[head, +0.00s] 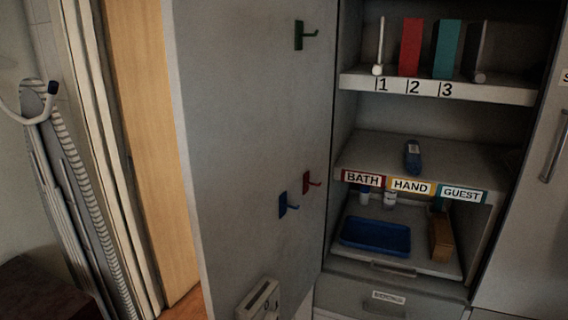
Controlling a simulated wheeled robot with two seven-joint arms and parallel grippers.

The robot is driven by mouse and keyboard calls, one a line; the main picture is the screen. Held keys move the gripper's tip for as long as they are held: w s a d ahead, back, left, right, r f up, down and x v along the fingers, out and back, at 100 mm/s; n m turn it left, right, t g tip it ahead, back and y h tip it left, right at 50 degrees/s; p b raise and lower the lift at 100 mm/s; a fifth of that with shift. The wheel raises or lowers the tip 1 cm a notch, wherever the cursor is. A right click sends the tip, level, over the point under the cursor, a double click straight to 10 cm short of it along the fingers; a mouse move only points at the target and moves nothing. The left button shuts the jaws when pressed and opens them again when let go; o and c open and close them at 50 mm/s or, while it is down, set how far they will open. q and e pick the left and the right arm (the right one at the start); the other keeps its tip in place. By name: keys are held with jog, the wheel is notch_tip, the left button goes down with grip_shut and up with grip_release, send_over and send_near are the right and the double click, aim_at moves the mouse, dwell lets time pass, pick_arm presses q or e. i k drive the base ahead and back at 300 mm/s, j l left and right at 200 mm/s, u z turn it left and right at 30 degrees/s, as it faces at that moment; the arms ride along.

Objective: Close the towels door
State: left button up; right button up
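The towels door (245,150) is a tall grey panel standing wide open, swung to the left of the cabinet. Its inner face shows a green hook (299,36), a red hook (307,183) and a blue hook (283,205). A cream slotted holder (259,302) is at its lower part, cut off by the picture's bottom edge. The cabinet's BATH, HAND and GUEST labels (411,186) show on a shelf edge to the right of the door. Neither of my grippers is in view.
Shelves hold a red block (410,48), a teal block (447,49), a small blue item (413,156) and a blue tray (375,237). A drawer (390,297) sits below. Another door with a handle (554,147) is at right. A folded ironing board (75,190) leans at far left.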

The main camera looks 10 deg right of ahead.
aim_at(251, 82)
jog(key=i+j, duration=1.05)
jog(key=j, duration=0.3)
jog(key=z, duration=1.55)
